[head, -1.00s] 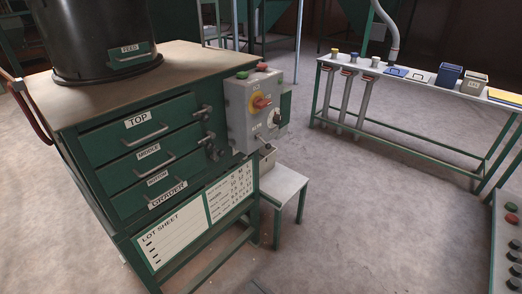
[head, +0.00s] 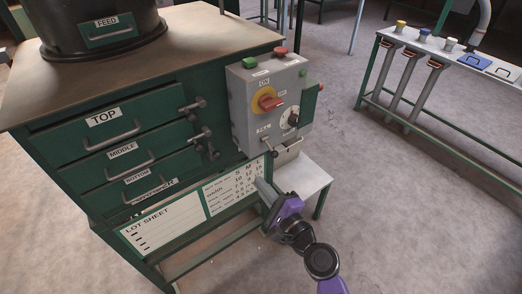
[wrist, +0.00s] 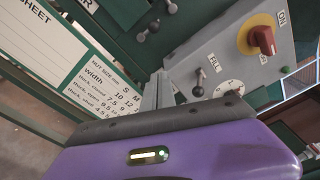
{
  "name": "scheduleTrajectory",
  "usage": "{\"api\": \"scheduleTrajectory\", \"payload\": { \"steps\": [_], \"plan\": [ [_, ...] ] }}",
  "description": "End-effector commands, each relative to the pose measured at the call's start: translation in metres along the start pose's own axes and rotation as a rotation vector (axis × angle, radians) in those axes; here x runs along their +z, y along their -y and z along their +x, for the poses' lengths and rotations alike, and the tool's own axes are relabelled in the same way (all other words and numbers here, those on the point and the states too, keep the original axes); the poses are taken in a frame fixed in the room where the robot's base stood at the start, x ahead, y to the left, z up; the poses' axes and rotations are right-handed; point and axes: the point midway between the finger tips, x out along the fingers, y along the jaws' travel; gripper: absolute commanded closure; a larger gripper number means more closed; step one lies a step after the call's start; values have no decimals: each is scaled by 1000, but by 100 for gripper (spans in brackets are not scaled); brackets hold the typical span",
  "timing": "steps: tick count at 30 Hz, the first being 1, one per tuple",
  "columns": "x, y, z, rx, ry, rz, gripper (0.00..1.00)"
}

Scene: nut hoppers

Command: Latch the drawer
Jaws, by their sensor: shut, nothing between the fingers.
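The green cabinet has drawers marked TOP (head: 75,133), MIDDLE (head: 112,172) and BOTTOM (head: 120,193), each with a bar handle. A top latch (head: 192,105), a middle latch (head: 200,133) and a bottom latch (head: 212,152) sit at their right ends. The upper two lie roughly sideways; the bottom one hangs more downward. I cannot tell surely whether each drawer is fully in. My gripper (head: 261,186) is shut and empty, right of the lot sheet and below the latches. In the wrist view its fingers (wrist: 158,90) point toward the cabinet, with one latch knob (wrist: 143,37) beyond them.
A grey control box (head: 270,105) with a red-yellow switch and a small lever (head: 266,147) juts out just above my gripper. A small grey stand (head: 312,178) is close on its right. A black feed hopper (head: 85,30) stands on top.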

Motion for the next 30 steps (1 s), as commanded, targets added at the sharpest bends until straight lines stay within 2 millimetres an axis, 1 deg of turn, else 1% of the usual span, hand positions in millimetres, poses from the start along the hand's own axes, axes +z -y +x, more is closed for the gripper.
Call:
{"api": "scheduleTrajectory", "payload": {
  "steps": [1,4,14,17,20,23,30],
  "plan": [
    [4,0,0,2,12,31,100],
    [5,-1,0,7,17,57,100],
    [5,0,0,6,16,60,100],
    [5,0,4,5,16,59,100],
    [5,0,15,5,16,60,100],
    [6,0,31,4,16,60,100],
    [6,0,78,5,16,60,100]
  ]
}}
